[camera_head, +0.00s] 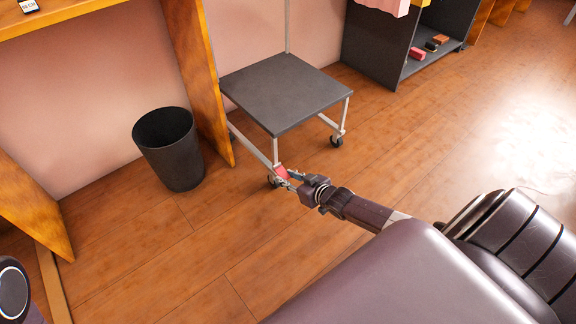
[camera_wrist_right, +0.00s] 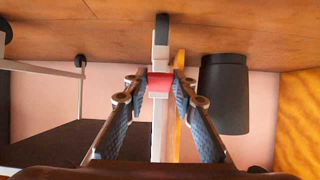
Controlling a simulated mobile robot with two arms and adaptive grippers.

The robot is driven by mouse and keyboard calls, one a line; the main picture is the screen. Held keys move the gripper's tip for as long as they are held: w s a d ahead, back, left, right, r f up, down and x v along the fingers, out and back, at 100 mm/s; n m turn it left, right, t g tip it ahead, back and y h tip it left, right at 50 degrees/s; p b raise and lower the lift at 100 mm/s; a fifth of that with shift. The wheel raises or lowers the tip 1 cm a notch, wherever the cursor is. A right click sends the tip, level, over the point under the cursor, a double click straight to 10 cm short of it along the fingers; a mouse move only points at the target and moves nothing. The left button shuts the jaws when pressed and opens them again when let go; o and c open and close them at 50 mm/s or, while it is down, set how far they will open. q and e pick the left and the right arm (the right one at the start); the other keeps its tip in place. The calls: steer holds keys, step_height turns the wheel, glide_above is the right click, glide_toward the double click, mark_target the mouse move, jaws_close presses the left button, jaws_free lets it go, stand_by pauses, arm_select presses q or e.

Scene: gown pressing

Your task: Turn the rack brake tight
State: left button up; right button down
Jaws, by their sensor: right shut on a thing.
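The rack (camera_head: 284,92) is a low wheeled frame with a dark grey shelf and light metal legs, standing by the pink wall. Its red brake (camera_head: 281,172) is at the near corner, just above the caster there. My right gripper (camera_head: 287,178) reaches in from the right and is at the brake. In the right wrist view the red brake (camera_wrist_right: 160,82) lies between my two fingertips, and the gripper (camera_wrist_right: 160,88) is shut on it. The brake's far side is hidden. My left gripper is not in view.
A black bin (camera_head: 168,150) stands left of the rack, beside a wooden panel (camera_head: 196,75). A dark open shelf unit (camera_head: 385,45) with small red and brown items is at the back right. The wooden floor in front of the rack is clear.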

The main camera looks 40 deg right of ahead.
steer(key=c, duration=1.6)
jaws_free()
steer(key=v, duration=1.2)
